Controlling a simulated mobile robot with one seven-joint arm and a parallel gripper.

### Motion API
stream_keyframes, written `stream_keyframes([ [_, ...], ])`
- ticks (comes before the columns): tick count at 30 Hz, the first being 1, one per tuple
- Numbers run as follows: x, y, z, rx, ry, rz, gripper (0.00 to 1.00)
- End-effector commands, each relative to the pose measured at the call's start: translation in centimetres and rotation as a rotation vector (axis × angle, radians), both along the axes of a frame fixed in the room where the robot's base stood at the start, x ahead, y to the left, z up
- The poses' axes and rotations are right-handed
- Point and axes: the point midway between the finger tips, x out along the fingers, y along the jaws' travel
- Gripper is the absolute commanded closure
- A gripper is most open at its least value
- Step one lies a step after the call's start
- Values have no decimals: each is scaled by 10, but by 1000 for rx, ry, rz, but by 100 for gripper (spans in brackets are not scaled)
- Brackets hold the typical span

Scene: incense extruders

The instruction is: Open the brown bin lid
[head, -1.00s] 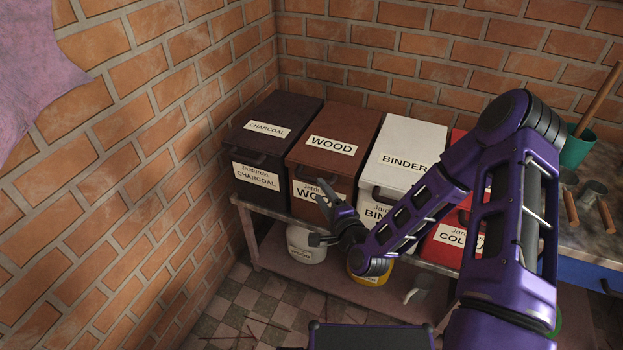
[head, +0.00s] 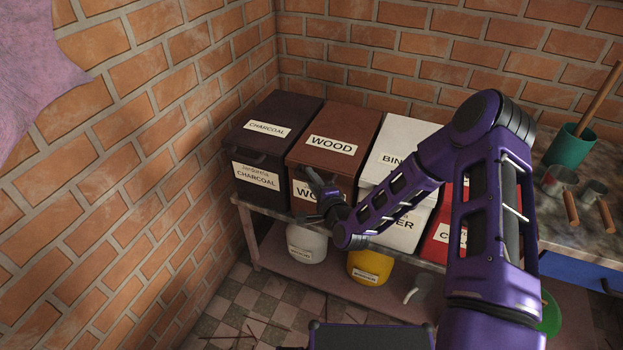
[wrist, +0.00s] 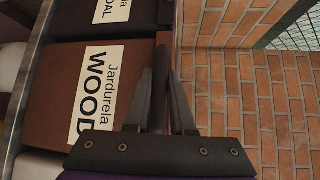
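The brown bin (head: 299,177) is labelled WOOD and stands between the charcoal bin and the binder bin. Its brown lid (head: 362,121) lies shut on top. In the wrist view, turned sideways, the brown bin's front (wrist: 50,85) and label fill the left side, with the lid's edge (wrist: 164,45) ahead of the fingers. My gripper (head: 310,203) is in front of the bin's upper front, its fingers apart. In the wrist view my gripper (wrist: 162,95) has one finger on each side of the lid's front edge line. Whether they touch it I cannot tell. The handle is mostly hidden.
The dark charcoal bin (head: 240,142) is on the left and the white binder bin (head: 398,160) on the right, with a red bin (head: 436,236) beyond. A white pot (head: 306,240) and a yellow pot (head: 369,262) sit on the lower shelf. Brick walls stand close behind and left.

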Motion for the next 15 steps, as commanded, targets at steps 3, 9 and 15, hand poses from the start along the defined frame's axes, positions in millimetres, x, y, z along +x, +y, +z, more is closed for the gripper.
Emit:
stream_keyframes([
  [3,0,0,0,0,0,0,100],
  [9,0,0,0,0,0,0,100],
  [15,0,0,0,0,0,0,100],
])
